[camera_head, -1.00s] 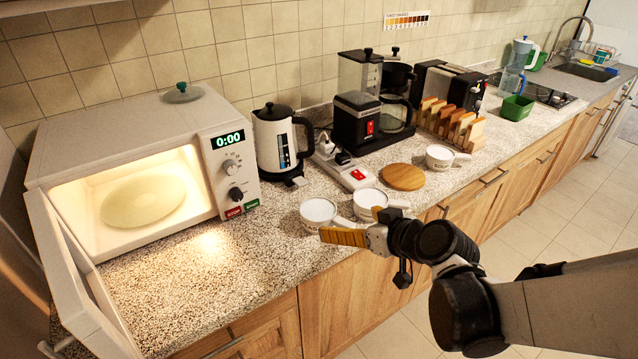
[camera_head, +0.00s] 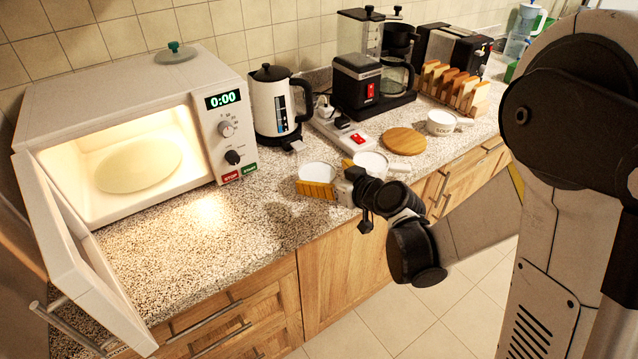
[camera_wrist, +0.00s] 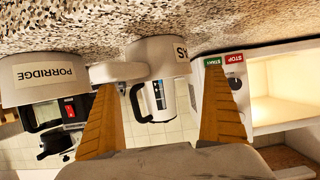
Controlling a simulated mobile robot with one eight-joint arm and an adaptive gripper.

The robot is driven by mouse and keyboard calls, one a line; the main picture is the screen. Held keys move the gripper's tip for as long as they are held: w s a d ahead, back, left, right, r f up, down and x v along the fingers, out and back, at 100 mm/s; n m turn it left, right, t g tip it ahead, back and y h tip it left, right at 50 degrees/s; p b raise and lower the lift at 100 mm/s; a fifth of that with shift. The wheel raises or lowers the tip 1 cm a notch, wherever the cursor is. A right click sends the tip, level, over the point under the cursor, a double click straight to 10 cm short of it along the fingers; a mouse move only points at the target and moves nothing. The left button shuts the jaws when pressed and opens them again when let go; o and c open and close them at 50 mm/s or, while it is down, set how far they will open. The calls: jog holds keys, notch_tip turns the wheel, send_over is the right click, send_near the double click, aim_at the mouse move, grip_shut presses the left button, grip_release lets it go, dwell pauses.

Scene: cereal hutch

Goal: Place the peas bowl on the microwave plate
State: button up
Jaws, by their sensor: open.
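The peas bowl (camera_head: 318,172) is white and stands on the counter's front part, right of the open microwave. In the wrist view the bowl (camera_wrist: 160,52) is upside down, its label partly cut off, with its handle (camera_wrist: 118,72) pointing left. My gripper (camera_head: 318,189) is open and empty, just in front of the bowl. In the wrist view its orange fingers (camera_wrist: 160,85) are spread, the left tip overlapping the handle; I cannot tell whether they touch. The microwave plate (camera_head: 138,166) is round, pale and bare inside the lit microwave (camera_head: 130,110).
The porridge bowl (camera_head: 370,162) stands close right of the peas bowl. The microwave door (camera_head: 85,265) swings out over the counter's left front. A kettle (camera_head: 275,105), power strip (camera_head: 345,135), wooden disc (camera_head: 404,141) and soup bowl (camera_head: 441,123) stand farther back. Counter before the microwave is clear.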

aim_at(323, 173)
jog(key=x, duration=0.2)
jog(key=shift+w+a+f, duration=0.2)
jog(key=shift+w+f, duration=0.05)
jog(key=c, duration=1.3)
jog(key=shift+r, duration=0.1)
jog(key=r+p, duration=0.1)
jog(key=r, duration=0.1)
jog(key=d+r+p, duration=0.1)
jog(key=r, duration=0.2)
jog(key=shift+s+d+p, duration=0.15)
jog(key=shift+p, duration=0.2)
jog(key=s+d+r+p, duration=0.2)
jog(key=d+r, duration=0.4)
jog(key=d, duration=0.4)
jog(key=shift+s+p, duration=0.35)
jog(key=shift+p, duration=0.4)
